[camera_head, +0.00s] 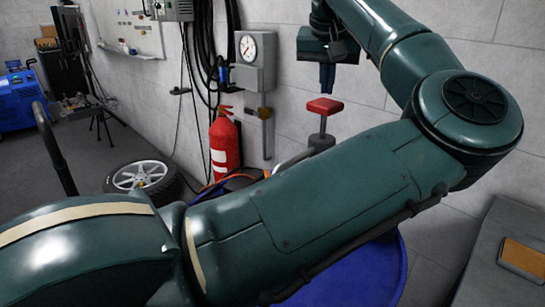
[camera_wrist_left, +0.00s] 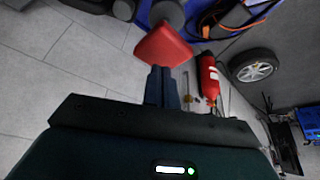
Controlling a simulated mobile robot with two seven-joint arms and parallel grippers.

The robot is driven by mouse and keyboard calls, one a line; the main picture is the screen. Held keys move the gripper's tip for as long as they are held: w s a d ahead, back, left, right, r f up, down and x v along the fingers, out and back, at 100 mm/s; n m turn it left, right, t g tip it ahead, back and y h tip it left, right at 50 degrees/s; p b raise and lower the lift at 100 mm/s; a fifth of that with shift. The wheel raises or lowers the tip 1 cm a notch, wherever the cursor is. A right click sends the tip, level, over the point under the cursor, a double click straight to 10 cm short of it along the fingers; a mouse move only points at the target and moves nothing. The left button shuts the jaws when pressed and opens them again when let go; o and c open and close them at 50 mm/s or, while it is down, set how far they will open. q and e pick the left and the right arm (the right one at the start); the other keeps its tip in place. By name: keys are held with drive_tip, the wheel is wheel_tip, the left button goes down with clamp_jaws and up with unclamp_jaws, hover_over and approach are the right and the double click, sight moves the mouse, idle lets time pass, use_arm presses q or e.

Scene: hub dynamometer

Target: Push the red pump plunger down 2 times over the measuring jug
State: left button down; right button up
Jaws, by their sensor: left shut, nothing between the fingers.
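The red pump plunger (camera_head: 324,106) is a flat red head on a thin shaft above a dark collar (camera_head: 321,142). It also shows in the left wrist view (camera_wrist_left: 165,46), just beyond my fingertips. My left gripper (camera_head: 327,88) points down above the plunger head, its fingers shut and empty. A small gap shows between the fingertips and the plunger in the head view; I cannot tell exactly how far apart they are. I do not see the measuring jug; my arm covers much of the area below the pump. My right gripper is not in view.
A blue drum (camera_head: 385,265) stands below, partly behind my arm. A red fire extinguisher (camera_head: 224,145) and a dial gauge box (camera_head: 254,62) are by the wall. A wheel (camera_head: 140,177) lies on the floor at left. A grey bench (camera_head: 485,280) is at lower right.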

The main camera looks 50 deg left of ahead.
sight(325, 104)
use_arm(q)
drive_tip(key=shift+f, duration=0.15)
idle(0.3)
drive_tip(key=shift+f+b, duration=2.05)
drive_tip(key=shift+f, duration=1.4)
